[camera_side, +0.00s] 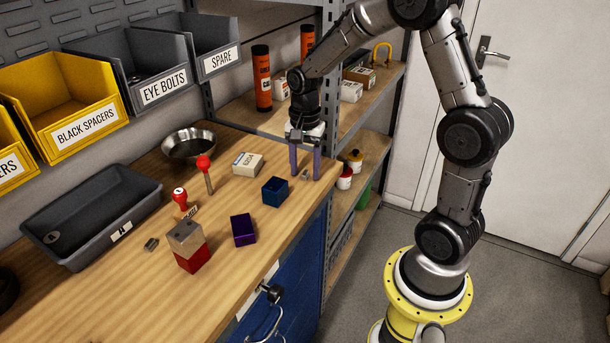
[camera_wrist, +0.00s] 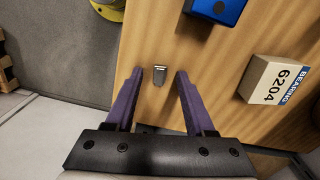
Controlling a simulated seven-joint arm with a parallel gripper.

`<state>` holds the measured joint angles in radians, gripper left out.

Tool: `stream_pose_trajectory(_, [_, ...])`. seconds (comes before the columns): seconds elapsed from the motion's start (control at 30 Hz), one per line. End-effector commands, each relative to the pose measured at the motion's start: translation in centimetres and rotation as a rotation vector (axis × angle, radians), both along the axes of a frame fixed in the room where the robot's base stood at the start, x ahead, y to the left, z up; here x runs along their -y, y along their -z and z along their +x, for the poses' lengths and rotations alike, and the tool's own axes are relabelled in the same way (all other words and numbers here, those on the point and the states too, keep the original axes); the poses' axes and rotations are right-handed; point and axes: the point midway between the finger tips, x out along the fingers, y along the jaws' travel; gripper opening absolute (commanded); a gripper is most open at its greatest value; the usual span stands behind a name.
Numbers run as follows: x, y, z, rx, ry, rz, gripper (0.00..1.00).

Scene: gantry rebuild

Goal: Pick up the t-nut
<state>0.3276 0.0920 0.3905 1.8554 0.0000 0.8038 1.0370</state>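A small grey metal piece, which looks like the t-nut (camera_wrist: 159,73), lies on the wooden bench near its edge. It also shows in the side view (camera_side: 305,175), between the fingertips of my gripper. My gripper (camera_side: 305,178) points down with its two purple fingers apart, low over the bench. In the wrist view, my gripper (camera_wrist: 160,76) has one fingertip to each side of the piece, with gaps on both sides. I cannot tell the exact height of the fingertips above the wood.
A blue box (camera_side: 275,191) and a bearing box (camera_side: 248,164) stand near my gripper. A purple box (camera_side: 243,230), a red-and-grey block stack (camera_side: 188,246), red-topped stamps and another small metal piece (camera_side: 151,244) are farther left. A metal bowl (camera_side: 189,145) sits behind.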

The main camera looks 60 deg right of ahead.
Motion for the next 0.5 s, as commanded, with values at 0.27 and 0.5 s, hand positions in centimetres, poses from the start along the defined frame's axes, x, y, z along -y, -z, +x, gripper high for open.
stream_pose_trajectory(0.27, [0.0, -0.05, 0.01, 0.0, 0.0, 0.0, 0.03])
stream_pose_trajectory(0.5, [0.01, -0.06, 0.01, 0.001, 0.0, 0.0, 0.0])
